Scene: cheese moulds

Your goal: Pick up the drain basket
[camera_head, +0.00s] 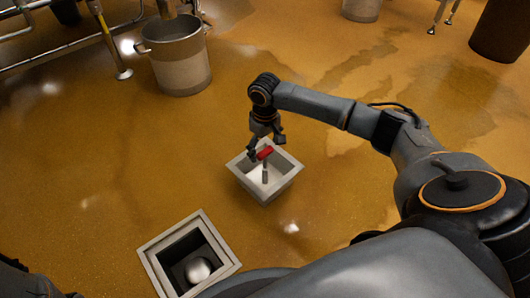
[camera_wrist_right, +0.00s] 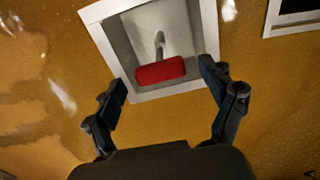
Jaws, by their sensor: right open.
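The drain basket (camera_head: 285,185) is a pale grey square tub with sloping walls, standing on the floor near the middle of the head view. A red grip (camera_head: 264,153) tops a grey stem rising inside it. My right gripper (camera_head: 267,146) is over the basket, close to the red grip. In the right wrist view the open fingers (camera_wrist_right: 163,76) are on either side of the red grip (camera_wrist_right: 160,71), with gaps on both sides. The basket rim (camera_wrist_right: 104,42) lies beyond it. My left gripper is not in view.
A square floor drain (camera_head: 152,264) with a pale frame and a rounded metal piece (camera_head: 198,270) inside is at the lower left. A large metal pot (camera_head: 180,66) stands at the upper left beside pipework. The wet ochre floor around the basket is clear.

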